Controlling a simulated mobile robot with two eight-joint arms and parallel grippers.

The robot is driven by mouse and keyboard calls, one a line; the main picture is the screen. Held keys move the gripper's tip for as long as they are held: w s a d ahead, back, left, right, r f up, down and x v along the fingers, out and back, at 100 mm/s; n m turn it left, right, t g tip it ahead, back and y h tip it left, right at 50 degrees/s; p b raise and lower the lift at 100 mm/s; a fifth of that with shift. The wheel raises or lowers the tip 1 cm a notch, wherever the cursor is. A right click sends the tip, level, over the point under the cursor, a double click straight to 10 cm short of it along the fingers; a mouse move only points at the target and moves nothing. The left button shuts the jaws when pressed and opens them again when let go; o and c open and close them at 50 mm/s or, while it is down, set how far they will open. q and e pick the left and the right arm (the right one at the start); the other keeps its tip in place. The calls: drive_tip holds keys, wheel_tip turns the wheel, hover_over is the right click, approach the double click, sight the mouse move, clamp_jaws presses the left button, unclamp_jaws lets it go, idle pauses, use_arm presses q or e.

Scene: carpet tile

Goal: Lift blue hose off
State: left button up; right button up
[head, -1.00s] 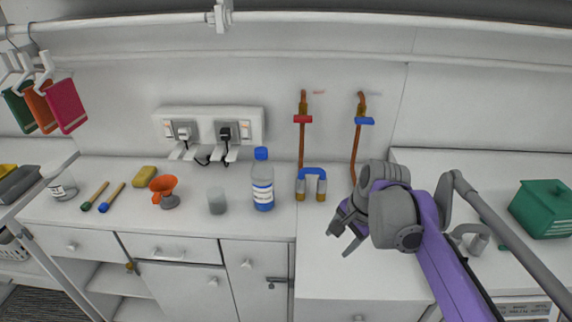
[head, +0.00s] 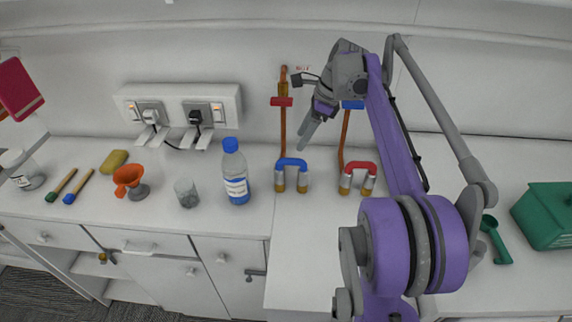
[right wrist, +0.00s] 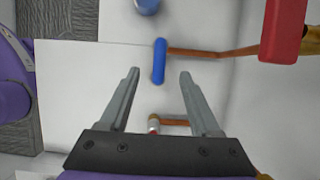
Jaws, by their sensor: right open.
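The blue hose (head: 291,164) is a short upside-down U with brass ends, standing on the counter below the copper pipe with the red valve handle. My right gripper (head: 305,138) is open and empty, its fingers pointing down towards the hose from above and slightly right. In the right wrist view, the blue hose (right wrist: 160,62) shows beyond and between the two open fingertips (right wrist: 159,74), with no contact visible. My left gripper is out of view.
A matching red hose (head: 358,172) stands right of the blue one. The red valve handle (head: 281,101) and blue valve handle (head: 352,104) are on pipes at the wall. A water bottle (head: 235,175) stands close on the left. The counter front is clear.

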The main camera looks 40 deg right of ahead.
sight(292, 159)
drive_tip(key=x, duration=0.4)
drive_tip(key=shift+s+a, duration=0.1)
drive_tip(key=shift+s, duration=0.05)
drive_tip(key=x, duration=0.5)
drive_tip(key=shift+d+f, duration=0.25)
drive_tip(key=shift+f, duration=0.2)
clamp_jaws()
